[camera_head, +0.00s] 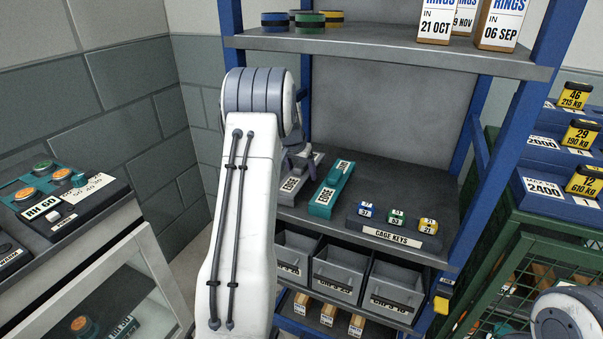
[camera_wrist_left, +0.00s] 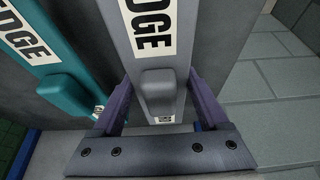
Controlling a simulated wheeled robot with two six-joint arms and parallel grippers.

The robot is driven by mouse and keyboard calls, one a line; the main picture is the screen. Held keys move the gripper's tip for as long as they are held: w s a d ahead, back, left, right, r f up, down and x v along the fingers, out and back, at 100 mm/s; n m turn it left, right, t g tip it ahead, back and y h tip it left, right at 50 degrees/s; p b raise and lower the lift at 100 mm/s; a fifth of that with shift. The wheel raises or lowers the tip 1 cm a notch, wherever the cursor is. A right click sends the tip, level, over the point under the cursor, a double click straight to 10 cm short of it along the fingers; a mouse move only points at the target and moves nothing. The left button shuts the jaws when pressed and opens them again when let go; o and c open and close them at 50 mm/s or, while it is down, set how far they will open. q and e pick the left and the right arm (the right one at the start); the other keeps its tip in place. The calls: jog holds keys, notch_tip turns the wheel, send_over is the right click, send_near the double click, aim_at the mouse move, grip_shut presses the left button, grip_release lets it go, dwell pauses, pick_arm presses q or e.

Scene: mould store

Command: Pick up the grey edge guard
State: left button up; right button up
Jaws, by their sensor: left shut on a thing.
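The grey edge guard (camera_head: 295,184) lies at the left end of the shelf unit's middle shelf, its label reading EDGE. It fills the middle of the left wrist view (camera_wrist_left: 161,92). My left gripper (camera_head: 299,158) is at its far end, partly hidden behind my white forearm. In the left wrist view the two purple-grey fingers (camera_wrist_left: 160,84) stand on either side of the guard's raised grip, shut on it. I cannot tell whether the guard is clear of the shelf. My right gripper is out of view.
A teal edge guard (camera_head: 332,188) lies close to the right of the grey one. A cage keys tray (camera_head: 400,236) is further right. Grey bins (camera_head: 340,272) sit below the shelf. Blue posts and the upper shelf (camera_head: 390,47) bound the space. A control desk (camera_head: 80,222) is at left.

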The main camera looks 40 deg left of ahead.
aim_at(301, 164)
pick_arm(q)
jog(key=v, duration=0.3)
jog(key=shift+w+a+r, duration=0.1)
jog(key=shift+w+r, duration=0.05)
jog(key=shift+w, duration=0.15)
jog(key=s+d+b, duration=0.2)
jog(key=s+d, duration=0.2)
jog(key=s, duration=1.3)
